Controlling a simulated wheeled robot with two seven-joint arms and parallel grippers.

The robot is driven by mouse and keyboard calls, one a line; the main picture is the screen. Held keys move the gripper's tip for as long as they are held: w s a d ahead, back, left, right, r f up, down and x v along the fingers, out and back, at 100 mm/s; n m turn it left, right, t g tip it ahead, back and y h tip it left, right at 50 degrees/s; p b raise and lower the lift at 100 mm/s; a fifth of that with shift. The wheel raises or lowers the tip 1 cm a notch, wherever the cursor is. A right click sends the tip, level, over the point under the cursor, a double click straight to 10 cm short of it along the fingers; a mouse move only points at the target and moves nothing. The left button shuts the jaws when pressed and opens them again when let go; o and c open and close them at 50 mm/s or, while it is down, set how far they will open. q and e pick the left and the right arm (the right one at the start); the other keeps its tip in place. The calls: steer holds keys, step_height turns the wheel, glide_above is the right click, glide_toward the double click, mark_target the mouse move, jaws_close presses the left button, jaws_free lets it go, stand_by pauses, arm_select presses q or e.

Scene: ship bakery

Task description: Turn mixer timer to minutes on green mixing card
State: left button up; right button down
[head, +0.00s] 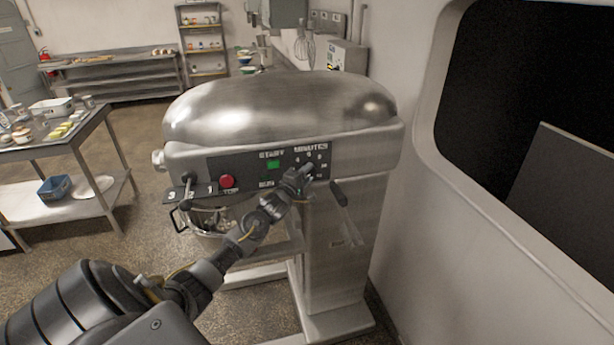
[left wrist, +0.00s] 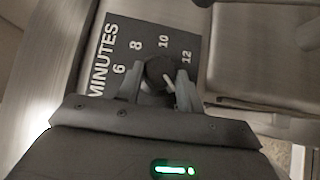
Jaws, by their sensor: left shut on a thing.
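The steel mixer (head: 280,105) stands in front of me with a dark control panel. Its minutes timer knob (left wrist: 158,70) is dark and round with a pale mark, and the numbers 6, 8, 10 and 12 show around it in the left wrist view. I cannot tell for sure which number the mark points to. My left gripper (head: 304,175) is shut on this knob, also seen in the left wrist view (left wrist: 160,85), and mostly covers it in the head view. My right gripper is not in view. No green mixing card can be made out.
A green START button (head: 273,164), a red button (head: 227,181) and a speed lever (head: 187,177) sit left of the timer. A dark handle (head: 339,193) juts out at the right. The mixer bowl (head: 212,222) is below. A wall with a window closes the right side.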

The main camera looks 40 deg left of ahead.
arm_select(q)
steer(key=shift+r, duration=0.1)
steer(key=m+g, duration=0.4)
steer(key=g, duration=0.1)
steer(key=r+m+g+y, duration=0.1)
steer(key=g, duration=0.1)
steer(key=shift+w+d+r+m+g, duration=0.1)
steer(key=shift+w+d+m+g, duration=0.2)
steer(key=shift+m+g, duration=0.1)
steer(key=m+g+y, duration=0.1)
steer(key=g, duration=0.1)
steer(key=m+g+y, duration=0.1)
steer(key=g, duration=0.1)
steer(key=w+m+g+y, duration=0.1)
steer(key=g+y, duration=0.1)
steer(key=shift+d+r+m, duration=0.1)
steer(key=shift+d+m, duration=0.15)
steer(key=shift+m, duration=0.15)
steer(key=shift+w+d+m+g+y+b, duration=0.15)
steer(key=shift+m+g+y+b, duration=0.2)
steer(key=shift+m+g+y, duration=0.25)
steer(key=shift+w+d+f+m+g+y+b, duration=0.15)
steer(key=shift+m+g+y+b, duration=0.15)
steer(key=shift+g+y, duration=0.15)
steer(key=shift+a+f+m+g+y+b, duration=0.1)
steer(key=shift+m+g+y+b, duration=0.25)
steer(key=shift+g, duration=0.2)
